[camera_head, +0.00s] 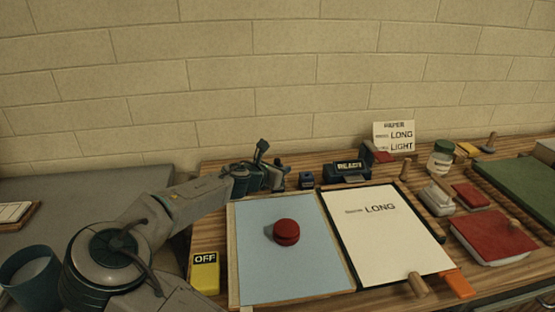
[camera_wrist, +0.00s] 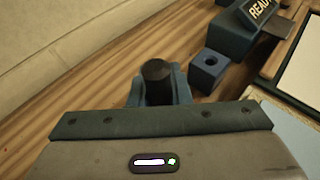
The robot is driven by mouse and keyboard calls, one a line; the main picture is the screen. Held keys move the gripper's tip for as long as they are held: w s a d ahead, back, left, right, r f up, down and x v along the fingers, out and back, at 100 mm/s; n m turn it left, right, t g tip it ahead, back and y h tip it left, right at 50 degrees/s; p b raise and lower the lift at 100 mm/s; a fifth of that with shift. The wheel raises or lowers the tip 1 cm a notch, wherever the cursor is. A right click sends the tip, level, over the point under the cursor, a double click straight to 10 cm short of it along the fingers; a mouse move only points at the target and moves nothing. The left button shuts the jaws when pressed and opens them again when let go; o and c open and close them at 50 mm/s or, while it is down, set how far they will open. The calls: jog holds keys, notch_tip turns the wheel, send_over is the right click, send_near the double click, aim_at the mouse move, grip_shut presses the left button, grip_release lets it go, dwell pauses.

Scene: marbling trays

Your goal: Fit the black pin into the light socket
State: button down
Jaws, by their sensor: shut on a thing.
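My gripper (camera_wrist: 158,92) is shut on the black pin (camera_wrist: 155,70), whose round dark top shows between the fingers in the wrist view. The pin's lower end is hidden. In the head view my gripper (camera_head: 258,178) is over the back of the wooden table, left of the socket. The socket is a small blue block (camera_wrist: 207,74) with a round hole in its top, just right of my gripper and apart from it. The block also shows in the head view (camera_head: 306,181). The hole looks empty.
A blue box with a READY sign (camera_head: 347,171) stands right of the socket. A blue tray (camera_head: 234,285) with a red round thing (camera_head: 286,232) lies in front. A white LONG sheet (camera_head: 388,235), a yellow OFF box (camera_head: 205,272) and a red-topped block (camera_head: 493,237) are nearby. A brick wall stands behind.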

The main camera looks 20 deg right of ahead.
jog(key=shift+f, duration=0.1)
jog(key=c, duration=1.3)
grip_release()
jog(key=shift+o, duration=0.2)
jog(key=shift+a, duration=0.1)
jog(key=p+v, duration=0.1)
jog(key=v, duration=1.2)
jog(key=shift+s+a, duration=0.25)
